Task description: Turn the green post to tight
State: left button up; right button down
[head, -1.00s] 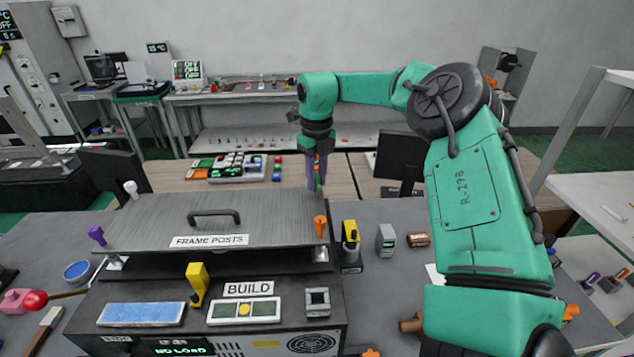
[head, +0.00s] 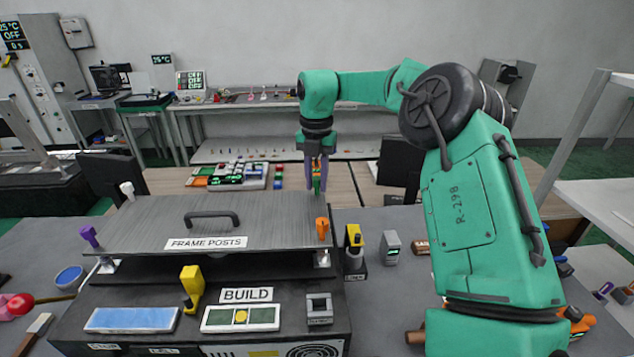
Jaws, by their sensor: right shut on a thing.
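The green post (head: 317,184) stands at the far right corner of the grey "FRAME POSTS" plate. Only a narrow part of it shows between my fingers. My right gripper (head: 317,180) points straight down and is shut on the green post. A purple post (head: 90,236) is at the plate's near left corner, a white post (head: 128,190) at its far left and an orange post (head: 322,228) at its near right. The exact turn of the green post is too small to tell. My left gripper is not in view.
The plate (head: 150,221) has a dark raised handle (head: 211,218) in its middle. In front is a dark "BUILD" console with a yellow lever (head: 192,287). A yellow and black lever (head: 353,240) and a small grey device (head: 391,246) stand right of the plate, near my right arm.

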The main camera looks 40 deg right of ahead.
jog(key=shift+m, duration=1.1)
jog(key=shift+w, duration=0.1)
jog(key=c, duration=0.7)
grip_release()
notch_tip(320, 180, up, 6)
jog(key=shift+r, duration=0.15)
notch_tip(320, 180, up, 8)
jog(key=p, duration=0.3)
jog(key=shift+r+p, duration=0.15)
jog(key=shift+p, duration=0.15)
